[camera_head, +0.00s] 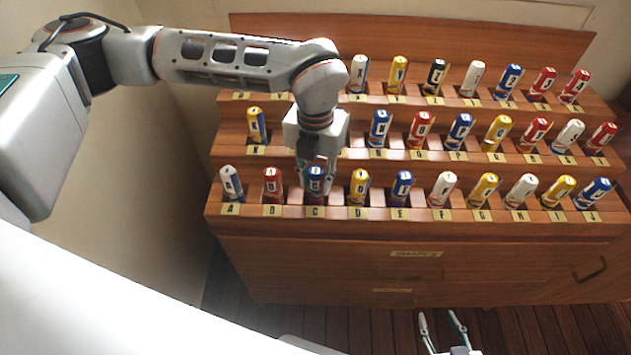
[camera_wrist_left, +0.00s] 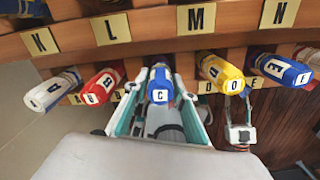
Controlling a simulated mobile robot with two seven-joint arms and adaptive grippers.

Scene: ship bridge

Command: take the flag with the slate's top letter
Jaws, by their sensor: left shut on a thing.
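A rolled blue flag marked C (camera_head: 316,181) stands in the front row of the rack, above the C label. My left gripper (camera_head: 316,172) reaches down to it from above and is shut on it. In the left wrist view the blue flag C (camera_wrist_left: 160,86) sits between the two fingers of the left gripper (camera_wrist_left: 158,105). The flag still appears to be in its slot. My right gripper (camera_head: 442,328) is low at the bottom edge, its fingers apart and empty. No slate with letters is in view.
The stepped wooden rack (camera_head: 420,232) holds three rows of rolled flags. The red flag B (camera_head: 271,184) and yellow flag D (camera_head: 359,186) stand close on either side of C. Labelled drawers (camera_head: 415,254) are below. A wall is at left.

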